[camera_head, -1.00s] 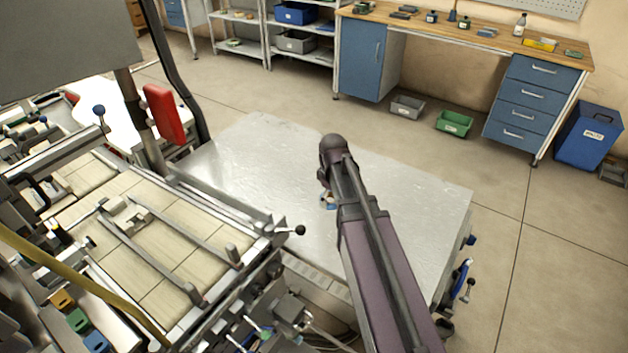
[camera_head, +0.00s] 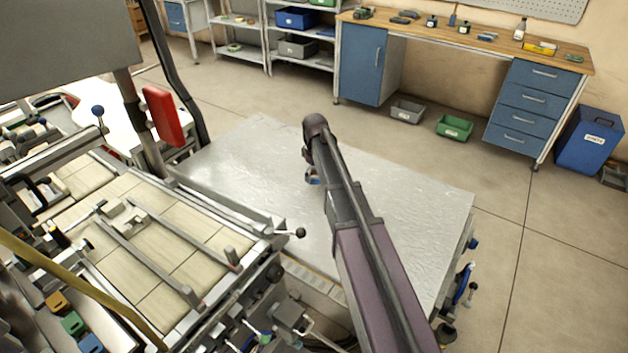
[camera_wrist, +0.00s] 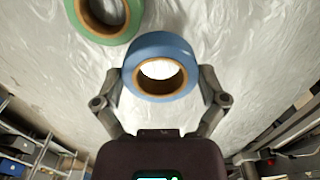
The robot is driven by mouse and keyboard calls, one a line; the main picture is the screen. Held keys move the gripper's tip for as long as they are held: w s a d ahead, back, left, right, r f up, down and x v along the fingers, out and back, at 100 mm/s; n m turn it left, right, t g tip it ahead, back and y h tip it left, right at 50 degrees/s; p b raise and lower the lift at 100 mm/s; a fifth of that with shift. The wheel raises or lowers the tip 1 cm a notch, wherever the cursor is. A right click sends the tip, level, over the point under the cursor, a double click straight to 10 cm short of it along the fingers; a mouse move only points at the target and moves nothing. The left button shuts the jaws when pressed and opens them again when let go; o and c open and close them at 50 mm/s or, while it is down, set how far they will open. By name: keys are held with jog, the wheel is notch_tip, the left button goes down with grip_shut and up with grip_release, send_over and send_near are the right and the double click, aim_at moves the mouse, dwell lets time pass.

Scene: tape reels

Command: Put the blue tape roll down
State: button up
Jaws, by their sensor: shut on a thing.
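The blue tape roll (camera_wrist: 161,50) has a brown core and sits between the two fingers of my gripper (camera_wrist: 160,84) in the wrist view. My gripper is shut on its sides. In the head view a small part of the blue roll (camera_head: 313,180) shows below the end of my arm, over the metal table (camera_head: 250,165). I cannot tell whether the roll touches the table. A green tape roll (camera_wrist: 84,26) with a brown core lies on the table surface close to the blue one, at the upper left of the wrist view, partly cut off by the frame.
A machine with a tiled bed (camera_head: 150,235) and a lever with a black knob (camera_head: 300,232) stands along the table's left side. A red part (camera_head: 164,115) rises near the table's back left. The table's right half looks bare. A workbench (camera_head: 450,40) stands farther back.

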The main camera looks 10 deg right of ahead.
aim_at(314, 179)
dwell(0.3)
jog(key=shift+w+a, duration=0.1)
jog(key=shift+w, duration=0.5)
jog(key=shift+w+f+b, duration=0.2)
jog(key=shift+f+b, duration=0.1)
jog(key=shift+s+f+b, duration=0.1)
jog(key=shift+f+b, duration=1.4)
jog(key=shift+f, duration=0.15)
jog(key=o, duration=0.7)
jog(key=shift+o, duration=0.2)
notch_tip(314, 179, up, 12)
jog(key=p, duration=1.2)
